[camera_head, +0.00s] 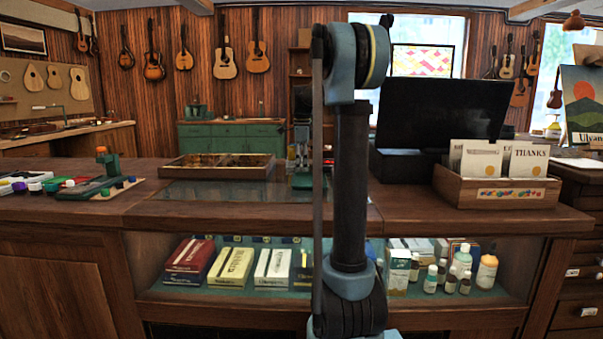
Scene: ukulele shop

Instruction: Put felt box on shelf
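No box in view can be told for certain as the felt box. A large black box (441,108) with its lid raised stands on the counter at right, partly behind my arm. Several labelled boxes stand in a row on the shelf (330,301) inside the counter's front: a dark red one (190,261), a yellow one (232,266), a cream one (274,268) and a dark blue one (302,269), partly hidden by my arm. My arm stands upright in the middle of the picture. My gripper cannot be made out.
The wooden counter (75,214) spans the view. It bears a shallow wooden tray (216,174), a wooden card holder (497,192) and small coloured items at left. Bottles (460,262) stand at the shelf's right. A green cabinet (228,137) stands at the back.

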